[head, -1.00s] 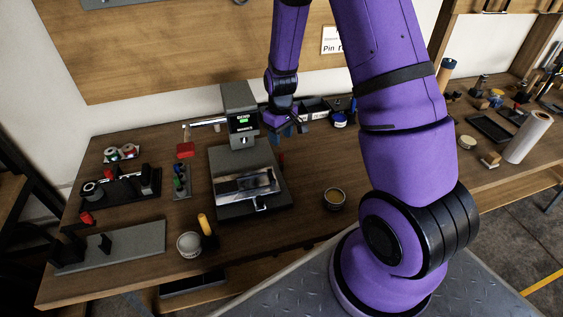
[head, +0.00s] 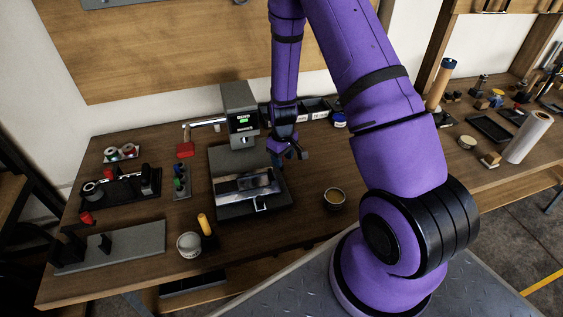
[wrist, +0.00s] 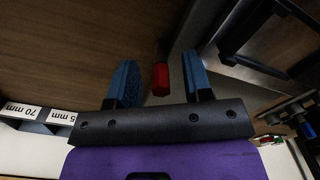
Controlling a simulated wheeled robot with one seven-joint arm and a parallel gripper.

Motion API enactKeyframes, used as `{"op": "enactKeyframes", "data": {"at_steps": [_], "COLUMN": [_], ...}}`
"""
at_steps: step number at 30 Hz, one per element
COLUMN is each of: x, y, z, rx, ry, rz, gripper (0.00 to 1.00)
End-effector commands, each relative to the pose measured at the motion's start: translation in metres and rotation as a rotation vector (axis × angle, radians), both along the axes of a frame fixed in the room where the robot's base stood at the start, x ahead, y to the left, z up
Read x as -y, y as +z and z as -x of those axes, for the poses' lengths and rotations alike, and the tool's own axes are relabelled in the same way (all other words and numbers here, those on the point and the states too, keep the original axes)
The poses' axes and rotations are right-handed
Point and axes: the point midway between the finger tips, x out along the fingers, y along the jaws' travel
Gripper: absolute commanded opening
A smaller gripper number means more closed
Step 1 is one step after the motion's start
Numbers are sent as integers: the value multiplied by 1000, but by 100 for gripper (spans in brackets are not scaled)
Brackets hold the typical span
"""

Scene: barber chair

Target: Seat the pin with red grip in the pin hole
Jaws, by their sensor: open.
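The pin with red grip shows in the wrist view (wrist: 160,79) between and slightly beyond my gripper's two blue-padded fingers. My gripper (wrist: 159,62) is open, and a gap shows on each side of the red grip. In the head view my gripper (head: 289,156) is low beside the right side of the grey machine (head: 240,110) and hides the pin there. A dark part extends beyond the red grip in the wrist view; I cannot tell whether it is the shank. I cannot make out the pin hole in either view.
The machine's base carries a shiny plate (head: 248,186). A round tin (head: 334,197) stands to its right. Labelled bins (head: 316,108) line the back. A yellow-handled tool (head: 205,224), a white pot (head: 189,243) and a black rack (head: 120,188) are on the left.

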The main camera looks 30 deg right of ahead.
Motion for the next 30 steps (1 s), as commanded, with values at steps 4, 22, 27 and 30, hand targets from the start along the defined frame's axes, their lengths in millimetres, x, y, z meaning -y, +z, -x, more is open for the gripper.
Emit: {"op": "enactKeyframes", "data": {"at_steps": [4, 22, 27, 30], "x": [0, 0, 0, 0], "y": [-1, 0, 4, 10], "z": [0, 0, -2, -4], "rx": [0, 0, 1, 0], "ry": [0, 0, 0, 0], "rz": [0, 0, 0, 0], "gripper": [46, 0, 0, 0]}}
